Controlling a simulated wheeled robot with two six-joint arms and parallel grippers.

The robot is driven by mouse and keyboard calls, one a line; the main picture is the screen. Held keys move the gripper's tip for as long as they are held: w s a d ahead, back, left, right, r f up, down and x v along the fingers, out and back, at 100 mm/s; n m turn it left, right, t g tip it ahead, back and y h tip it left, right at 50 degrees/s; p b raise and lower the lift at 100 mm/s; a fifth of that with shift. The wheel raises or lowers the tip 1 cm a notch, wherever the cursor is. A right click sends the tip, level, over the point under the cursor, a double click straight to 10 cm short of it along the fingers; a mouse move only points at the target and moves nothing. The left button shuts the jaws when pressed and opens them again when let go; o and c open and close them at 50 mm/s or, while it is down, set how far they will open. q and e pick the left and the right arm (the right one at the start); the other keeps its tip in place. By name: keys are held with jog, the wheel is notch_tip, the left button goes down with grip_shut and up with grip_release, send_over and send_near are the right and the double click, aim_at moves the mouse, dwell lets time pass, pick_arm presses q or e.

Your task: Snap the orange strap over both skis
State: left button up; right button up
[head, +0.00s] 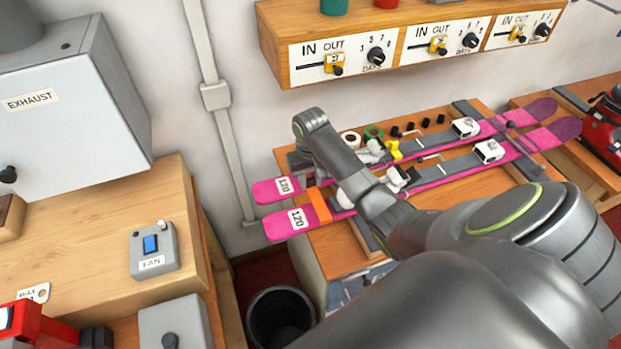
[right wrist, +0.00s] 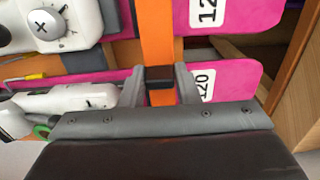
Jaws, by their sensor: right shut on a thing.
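Two pink skis lie side by side on the bench, the near ski (head: 275,228) and the far ski (head: 266,191), each with a white 120 label. The orange strap (head: 320,205) crosses the near ski and runs to the far one. In the right wrist view the strap (right wrist: 157,35) spans both skis, with a black piece (right wrist: 160,78) at its end. My right gripper (right wrist: 160,88) is shut on this strap end, over the far ski. My left gripper is out of view.
White bindings (head: 488,151) sit on the skis. Green tape (head: 373,132) and small black parts lie behind them. A wooden shelf (head: 285,68) with sliders and knobs hangs above. A black bin (head: 280,318) stands below, left of the bench.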

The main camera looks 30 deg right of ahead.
aim_at(311, 185)
jog(key=shift+f+b, duration=0.75)
jog(key=shift+f, duration=1.1)
jog(key=o, duration=1.1)
jog(key=shift+o, duration=0.6)
jog(key=o, duration=0.4)
jog(key=shift+r, duration=0.1)
